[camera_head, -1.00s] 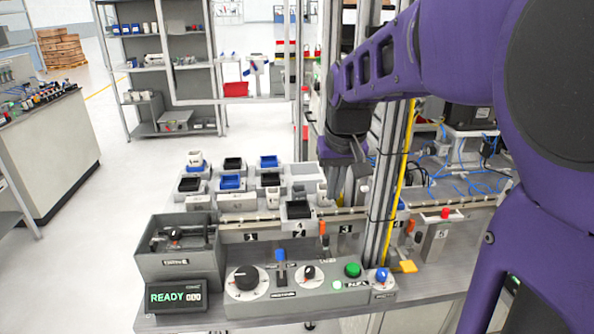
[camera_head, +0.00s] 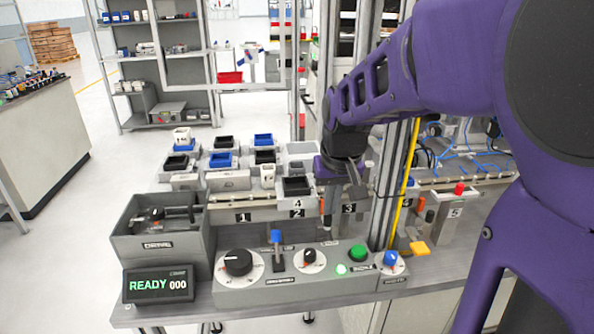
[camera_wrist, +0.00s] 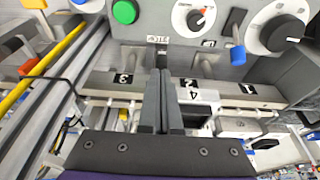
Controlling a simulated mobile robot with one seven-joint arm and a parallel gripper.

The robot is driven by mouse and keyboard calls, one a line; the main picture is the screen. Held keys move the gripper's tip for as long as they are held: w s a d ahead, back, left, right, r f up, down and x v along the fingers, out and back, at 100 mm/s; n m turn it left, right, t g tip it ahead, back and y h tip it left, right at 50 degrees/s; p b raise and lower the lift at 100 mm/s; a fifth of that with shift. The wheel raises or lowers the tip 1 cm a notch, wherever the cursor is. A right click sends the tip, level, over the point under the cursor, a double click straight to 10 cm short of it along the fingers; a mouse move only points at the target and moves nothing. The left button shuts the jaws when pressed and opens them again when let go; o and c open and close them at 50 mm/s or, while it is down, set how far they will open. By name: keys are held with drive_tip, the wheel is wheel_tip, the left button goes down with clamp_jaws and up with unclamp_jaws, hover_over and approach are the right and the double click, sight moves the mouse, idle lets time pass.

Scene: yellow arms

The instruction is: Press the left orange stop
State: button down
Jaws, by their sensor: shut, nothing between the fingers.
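The left orange stop (camera_head: 322,206) is a small upright orange piece between the labels 2 and 3 on the rail front in the head view. My gripper (camera_head: 328,222) is shut and empty, pointing down right beside it and partly covering it. I cannot tell whether they touch. A second orange stop (camera_head: 420,204) stands farther right, beyond the yellow pole; an orange piece (camera_wrist: 28,67) also shows at the left of the wrist view.
The control panel (camera_head: 300,288) with knobs, a blue-topped lever (camera_head: 277,238) and a green button (camera_head: 358,253) lies in front. Trays (camera_head: 296,188) crowd the rail. A yellow pole (camera_head: 405,185) rises right.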

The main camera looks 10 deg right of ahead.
sight(330, 217)
drive_tip(key=shift+s+f+b, duration=0.1)
drive_tip(key=shift+f+b, duration=0.7)
drive_tip(key=shift+f, duration=0.65)
